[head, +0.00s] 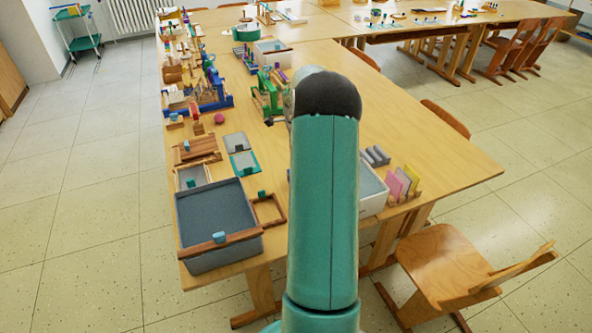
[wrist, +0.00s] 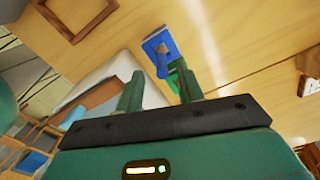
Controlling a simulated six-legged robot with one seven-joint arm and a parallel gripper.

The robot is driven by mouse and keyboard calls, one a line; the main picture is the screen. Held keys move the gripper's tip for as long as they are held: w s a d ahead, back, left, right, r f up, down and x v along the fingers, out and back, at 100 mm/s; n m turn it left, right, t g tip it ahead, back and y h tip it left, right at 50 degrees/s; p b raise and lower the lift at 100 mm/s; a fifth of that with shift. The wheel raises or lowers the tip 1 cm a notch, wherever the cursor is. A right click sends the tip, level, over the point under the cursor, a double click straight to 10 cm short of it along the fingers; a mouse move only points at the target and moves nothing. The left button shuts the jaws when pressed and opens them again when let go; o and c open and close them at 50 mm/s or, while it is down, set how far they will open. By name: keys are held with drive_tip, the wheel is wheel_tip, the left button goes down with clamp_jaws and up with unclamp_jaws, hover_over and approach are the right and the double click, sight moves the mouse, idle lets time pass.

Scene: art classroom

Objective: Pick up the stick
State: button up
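My gripper (wrist: 160,88) shows in the wrist view with its two green fingers apart and nothing visibly held between them. Beyond the fingertips a blue flat piece with a raised blue part (wrist: 160,46) lies on the wooden table; a small green piece beside it is partly hidden by the right finger. I cannot single out a stick for certain in either view. In the head view my teal arm hides the middle of the table, and the gripper cannot be made out.
The long table (head: 433,150) carries a grey bin (head: 217,262) with a wooden handle, a white tray (head: 374,205), a green wooden frame (head: 265,97) and a blue wooden frame (head: 208,106). A wooden chair (head: 445,268) stands at right.

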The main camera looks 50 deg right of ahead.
drive_tip(key=shift+w+f, duration=0.2)
drive_tip(key=shift+f, duration=0.2)
wheel_tip(320, 180, down, 5)
drive_tip(key=shift+f, duration=0.1)
drive_tip(key=shift+c, duration=0.5)
clamp_jaws()
